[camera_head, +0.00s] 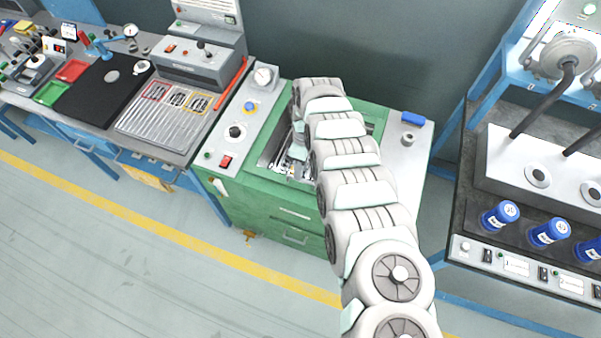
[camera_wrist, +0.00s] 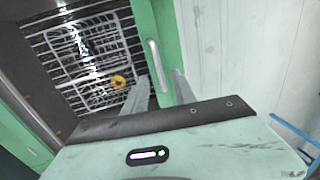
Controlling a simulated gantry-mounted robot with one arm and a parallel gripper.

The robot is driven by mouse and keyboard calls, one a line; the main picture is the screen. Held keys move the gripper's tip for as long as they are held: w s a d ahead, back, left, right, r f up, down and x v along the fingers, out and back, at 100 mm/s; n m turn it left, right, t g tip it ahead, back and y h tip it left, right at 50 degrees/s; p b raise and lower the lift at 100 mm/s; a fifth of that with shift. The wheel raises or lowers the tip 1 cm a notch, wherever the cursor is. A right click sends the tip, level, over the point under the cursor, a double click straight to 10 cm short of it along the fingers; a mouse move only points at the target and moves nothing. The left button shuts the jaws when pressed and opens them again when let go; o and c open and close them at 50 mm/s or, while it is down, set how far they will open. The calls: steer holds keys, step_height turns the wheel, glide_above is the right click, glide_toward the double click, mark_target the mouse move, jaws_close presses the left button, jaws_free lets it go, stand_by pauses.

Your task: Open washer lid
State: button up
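The washer (camera_head: 262,209) is a green cabinet with a grey top panel in the middle of the head view. Its top has a green-framed opening, partly hidden by my arm. In the wrist view a green frame strip (camera_wrist: 172,50) carries a pale bar handle (camera_wrist: 155,66). Left of it, a wire basket (camera_wrist: 90,60) and a small yellow ring (camera_wrist: 118,81) show; I cannot tell whether a clear lid covers them. My gripper (camera_wrist: 160,80) is open, its two fingers apart with the handle's near end between them in the picture. Contact cannot be told.
The washer's left panel holds a gauge (camera_head: 263,76), knobs and a red switch (camera_head: 225,161). A blue block (camera_head: 413,119) lies on its right panel. A tool bench stands left, and a blue-framed bench with blue bottles (camera_head: 500,215) right. The floor in front is clear.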

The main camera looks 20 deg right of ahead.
mark_target(300, 183)
steer(key=shift+s+a+f, duration=0.1)
steer(key=shift+f, duration=0.7)
steer(key=shift+s+a+f, duration=0.1)
steer(key=shift+f, duration=0.7)
steer(key=shift+c, duration=0.3)
jaws_close()
